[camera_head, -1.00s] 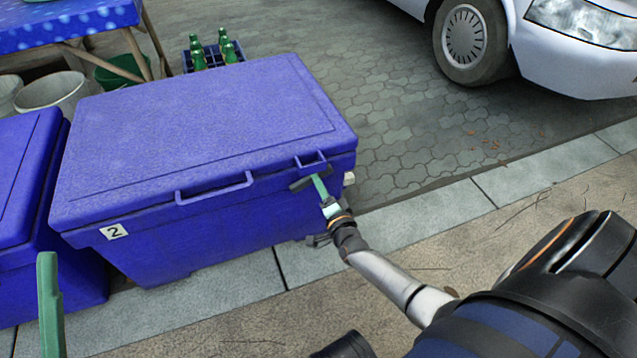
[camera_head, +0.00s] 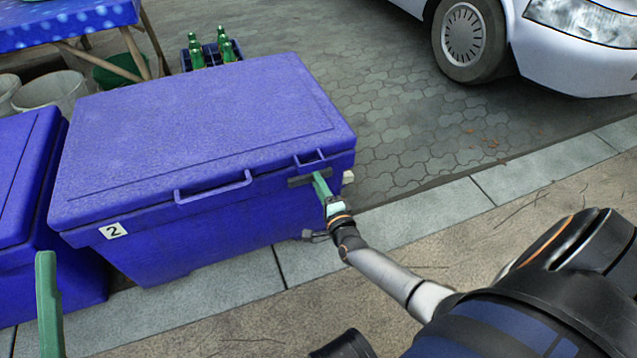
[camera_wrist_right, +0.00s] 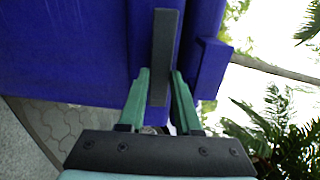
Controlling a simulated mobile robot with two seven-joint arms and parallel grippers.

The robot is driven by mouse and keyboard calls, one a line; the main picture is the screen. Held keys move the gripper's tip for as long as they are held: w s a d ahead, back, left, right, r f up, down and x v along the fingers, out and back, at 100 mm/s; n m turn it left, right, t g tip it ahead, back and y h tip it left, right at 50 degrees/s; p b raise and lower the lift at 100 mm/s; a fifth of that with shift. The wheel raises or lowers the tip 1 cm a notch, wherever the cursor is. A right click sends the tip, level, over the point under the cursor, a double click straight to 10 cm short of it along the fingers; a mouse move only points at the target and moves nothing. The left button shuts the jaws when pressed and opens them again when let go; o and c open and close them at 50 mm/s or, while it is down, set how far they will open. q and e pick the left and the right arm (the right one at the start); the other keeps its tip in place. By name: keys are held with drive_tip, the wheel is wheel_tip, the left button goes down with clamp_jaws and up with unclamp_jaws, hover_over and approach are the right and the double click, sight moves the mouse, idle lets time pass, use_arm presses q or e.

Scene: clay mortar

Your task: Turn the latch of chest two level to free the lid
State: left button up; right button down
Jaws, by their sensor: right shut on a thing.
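Chest two (camera_head: 190,225) is a blue chest with a shut blue lid (camera_head: 200,120) and a white "2" label (camera_head: 113,230). Its latch (camera_head: 301,181) is a dark grey bar on the front near the right end, partly hidden by my right gripper (camera_head: 317,178). In the right wrist view the latch (camera_wrist_right: 164,45) runs nearly parallel to the lid's edge. There the green fingers of the right gripper (camera_wrist_right: 161,74) are shut on it from both sides. One green finger of my left gripper (camera_head: 48,300) shows at the lower left, clear of chest two.
Another blue chest (camera_head: 22,220) stands close on the left. A crate with green bottles (camera_head: 210,52), buckets (camera_head: 50,92) and a blue-covered table (camera_head: 65,22) are behind. A white car (camera_head: 575,45) is at the back right. The pavement (camera_head: 430,210) right of chest two is clear.

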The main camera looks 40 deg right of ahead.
drive_tip(key=c, duration=0.6)
unclamp_jaws()
drive_tip(key=p+v, duration=0.4)
drive_tip(key=v, duration=0.8)
drive_tip(key=shift+s+a, duration=0.15)
drive_tip(key=shift+s, duration=0.15)
